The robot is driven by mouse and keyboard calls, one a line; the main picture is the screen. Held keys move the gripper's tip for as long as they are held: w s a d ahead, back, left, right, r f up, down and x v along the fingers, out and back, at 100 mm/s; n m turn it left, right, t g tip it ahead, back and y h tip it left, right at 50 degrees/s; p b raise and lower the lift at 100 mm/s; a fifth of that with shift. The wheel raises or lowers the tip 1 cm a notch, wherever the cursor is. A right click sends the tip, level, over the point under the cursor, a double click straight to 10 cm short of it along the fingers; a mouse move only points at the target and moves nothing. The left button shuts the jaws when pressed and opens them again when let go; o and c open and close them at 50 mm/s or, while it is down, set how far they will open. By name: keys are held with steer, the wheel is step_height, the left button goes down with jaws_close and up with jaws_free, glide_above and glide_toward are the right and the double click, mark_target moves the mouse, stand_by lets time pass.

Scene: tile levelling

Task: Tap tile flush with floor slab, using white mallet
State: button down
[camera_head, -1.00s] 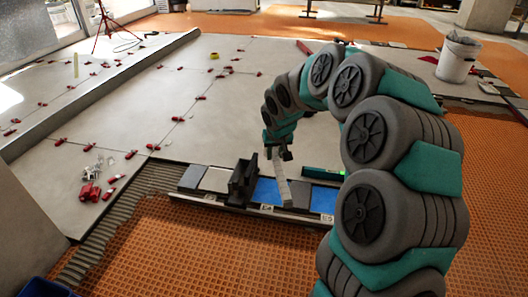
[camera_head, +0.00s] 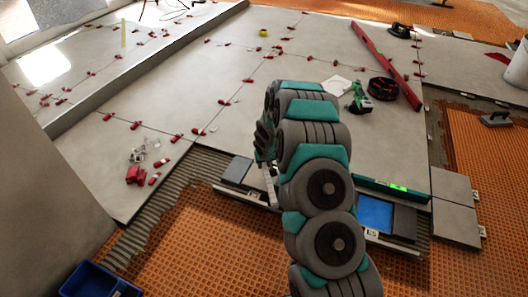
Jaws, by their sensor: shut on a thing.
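My gripper (camera_head: 266,160) is at the left of my arm, above the row of tiles, and partly hidden by my arm. It is shut on a pale, narrow bar (camera_head: 270,188) that hangs down from it. This appears to be part of the white mallet; I cannot make out its head. A grey tile (camera_head: 237,168) lies at the left end of the row. A blue patch (camera_head: 375,213) and a dark grey tile (camera_head: 404,222) lie at the right. My arm hides the middle of the row. I cannot tell which tile stands proud of the floor slab (camera_head: 215,85).
A green level (camera_head: 385,186) with a lit display lies behind the blue patch. Red clips (camera_head: 136,175) lie on the slab at left. A blue crate (camera_head: 92,283) is at bottom left. A red straightedge (camera_head: 385,62), a green tool (camera_head: 359,98) and a dark coil (camera_head: 384,89) are behind.

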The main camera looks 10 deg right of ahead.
steer(key=shift+w+a+f+b, duration=0.2)
steer(key=shift+f+b, duration=0.15)
steer(key=shift+f, duration=0.6)
steer(key=shift+w+a+f+b, duration=0.15)
steer(key=shift+a+f+b, duration=0.15)
steer(key=shift+f, duration=0.6)
steer(key=shift+w+a+f+b, duration=0.2)
steer(key=shift+f+b, duration=0.15)
steer(key=shift+f, duration=0.6)
steer(key=shift+f, duration=0.1)
step_height(320, 180, down, 5)
steer(key=b, duration=0.3)
steer(key=shift+f, duration=0.1)
steer(key=shift+r+p, duration=1.3)
steer(key=shift+r, duration=1.45)
